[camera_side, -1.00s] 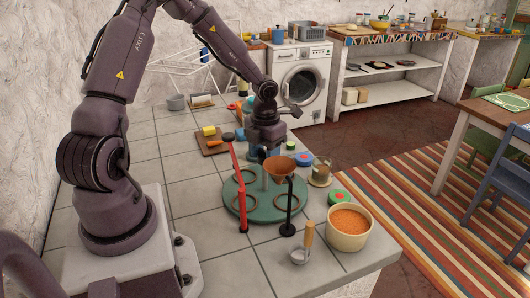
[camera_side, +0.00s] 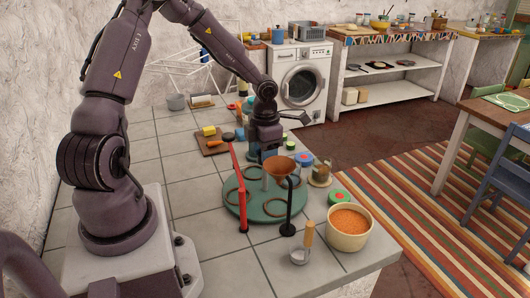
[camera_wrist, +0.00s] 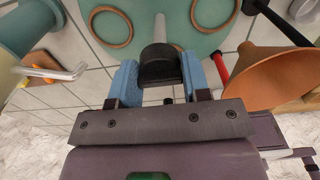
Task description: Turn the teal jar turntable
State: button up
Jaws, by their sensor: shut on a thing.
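The teal turntable (camera_side: 262,217) lies on the tiled counter, with several brown rings on its top and a pale upright post in the middle. It also fills the top of the wrist view (camera_wrist: 150,14). No jar is visible on the turntable.
An orange funnel (camera_side: 279,166) on a black stand (camera_side: 290,208) and a red post (camera_side: 239,190) stand close around the turntable. A bowl of orange grains (camera_side: 348,241), a wooden-handled scoop (camera_side: 304,243) and a glass jar (camera_side: 321,174) are to the right. A cutting board (camera_side: 213,147) lies behind.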

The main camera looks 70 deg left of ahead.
dwell(0.4)
jog(key=o, duration=1.3)
